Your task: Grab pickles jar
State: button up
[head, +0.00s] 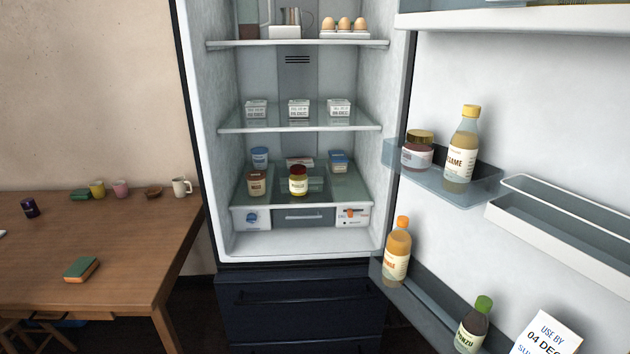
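Several jars show in the head view, and their labels are too small to read surely, so I cannot tell for certain which is the pickles jar. A jar with a dark red lid and yellowish contents (298,181) stands upright at the front of the fridge's lowest glass shelf (330,193). A brown jar with a pale label (256,184) stands to its left, apart from it. A dark red jar with a gold lid (417,152) stands in the door's upper left bin. My gripper is not in view.
The fridge door (540,110) is wide open to the right. White boxes (298,109) stand on the shelf above. A sauce bottle (461,150) stands beside the door jar. A wooden table (120,235) is at left.

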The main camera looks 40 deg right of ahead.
aim_at(298, 178)
jog(key=j+z, duration=0.2)
jog(key=z, duration=0.2)
jog(key=i+j+z, duration=0.1)
jog(key=j+z, duration=0.25)
jog(key=l, duration=0.1)
